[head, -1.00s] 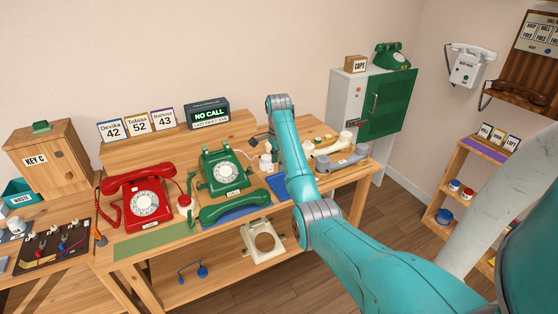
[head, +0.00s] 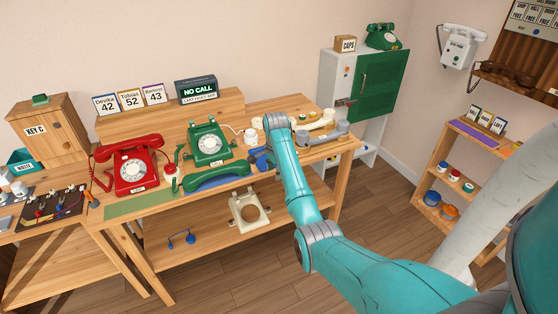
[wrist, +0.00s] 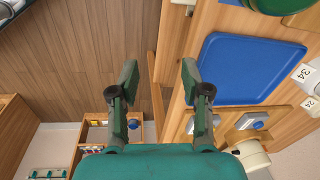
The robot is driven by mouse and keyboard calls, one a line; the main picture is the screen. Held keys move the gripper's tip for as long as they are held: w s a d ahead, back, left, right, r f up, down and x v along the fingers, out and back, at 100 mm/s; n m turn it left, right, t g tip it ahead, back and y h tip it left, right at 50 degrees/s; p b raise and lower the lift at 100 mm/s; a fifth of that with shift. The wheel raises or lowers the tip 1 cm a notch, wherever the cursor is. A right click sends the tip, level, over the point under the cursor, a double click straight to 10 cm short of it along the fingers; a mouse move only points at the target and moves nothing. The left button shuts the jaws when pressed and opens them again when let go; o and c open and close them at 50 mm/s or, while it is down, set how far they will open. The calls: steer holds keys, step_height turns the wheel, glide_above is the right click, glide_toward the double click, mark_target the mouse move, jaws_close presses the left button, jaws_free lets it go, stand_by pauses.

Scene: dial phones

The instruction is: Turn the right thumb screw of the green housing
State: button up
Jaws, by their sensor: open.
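The green housing is the green dial phone (head: 209,141) in the middle of the table, with a white dial. Its green handset (head: 218,180) lies in front of it. I cannot make out its right thumb screw in the head view. My gripper (wrist: 158,82) shows in the wrist view with its two fingers wide apart and nothing between them. In the head view my arm hides the gripper, to the right of the green phone. A rounded green part (wrist: 280,4) is cut off at the top right of the wrist view; I cannot tell what it is.
A blue tray (wrist: 255,70) lies right of my fingers in the wrist view. The red phone (head: 134,167) stands left of the green one. A cream ring-shaped part (head: 249,197) sits on the lower shelf.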

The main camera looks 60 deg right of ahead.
steer(key=a+f+n+t, duration=0.1)
steer(key=a+f+n, duration=0.1)
steer(key=a+f, duration=0.4)
step_height(320, 180, down, 2)
steer(key=shift+s+f+h, duration=0.15)
steer(key=shift+s+h, duration=0.2)
steer(key=shift+h, duration=0.05)
steer(key=shift+a, duration=0.1)
